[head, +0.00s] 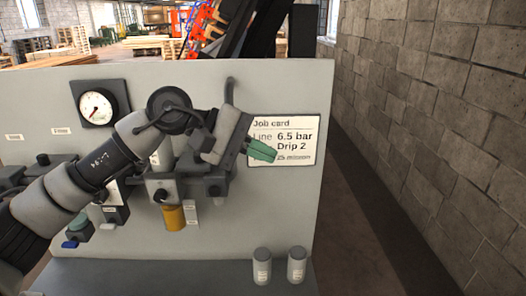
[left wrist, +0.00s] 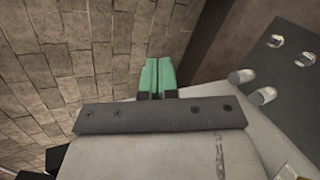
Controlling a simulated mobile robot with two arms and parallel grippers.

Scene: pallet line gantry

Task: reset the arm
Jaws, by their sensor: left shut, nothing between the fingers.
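My left arm comes in from the left in the head view and reaches across the front of a grey panel (head: 60,105). My left gripper (head: 264,150) has green fingertips and is in front of the job card (head: 302,128), covering part of its text. Its fingers are shut with nothing between them. In the left wrist view the green fingers (left wrist: 157,78) lie side by side, with the block wall behind them. I cannot tell from these views whether the fingertips touch the card. My right gripper is not in view.
A pressure gauge (head: 96,107) and a yellow-bowled unit (head: 173,217) are mounted on the panel near my arm. Two grey canisters (head: 262,266) (head: 297,264) stand on the dark shelf (head: 170,278). A block wall (head: 440,110) runs along the right, with a floor gap between.

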